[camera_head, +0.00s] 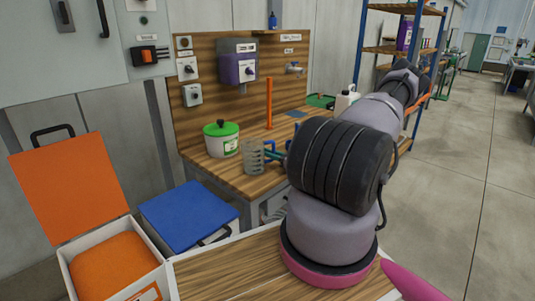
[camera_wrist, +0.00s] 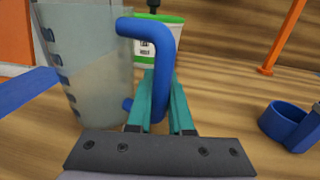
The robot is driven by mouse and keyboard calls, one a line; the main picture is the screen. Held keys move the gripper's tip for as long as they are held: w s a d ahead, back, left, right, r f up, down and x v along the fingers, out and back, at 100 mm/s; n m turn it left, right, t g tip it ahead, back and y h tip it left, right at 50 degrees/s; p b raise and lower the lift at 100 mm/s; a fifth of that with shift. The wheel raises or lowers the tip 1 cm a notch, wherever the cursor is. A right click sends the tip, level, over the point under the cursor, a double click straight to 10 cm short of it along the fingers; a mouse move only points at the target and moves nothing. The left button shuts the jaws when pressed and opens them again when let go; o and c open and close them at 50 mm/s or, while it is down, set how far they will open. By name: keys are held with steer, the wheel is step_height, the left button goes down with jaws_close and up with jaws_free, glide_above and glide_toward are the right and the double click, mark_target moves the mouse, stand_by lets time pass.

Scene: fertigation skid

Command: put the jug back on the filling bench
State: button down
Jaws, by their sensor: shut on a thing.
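The jug (camera_head: 253,157) is clear and upright, with dark marks down its side and a blue handle. It is at the front part of the wooden filling bench (camera_head: 232,180). In the wrist view the jug (camera_wrist: 92,70) fills the left side, and its handle (camera_wrist: 163,45) runs down between the teal fingers of my gripper (camera_wrist: 160,95). My gripper (camera_head: 276,155) is shut on the handle, to the right of the jug body. I cannot tell whether the jug's base touches the bench top. My arm hides part of the bench's right side.
A white pot with a green lid (camera_head: 221,140) stands just behind the jug. An orange post (camera_head: 269,103) rises farther back. A blue ring-shaped holder (camera_wrist: 287,127) is right of my gripper. An open orange box (camera_head: 113,265) and a blue-lidded box (camera_head: 188,215) stand at the front left.

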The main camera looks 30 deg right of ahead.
steer(key=c, duration=0.8)
jaws_free()
steer(key=shift+f, duration=0.1)
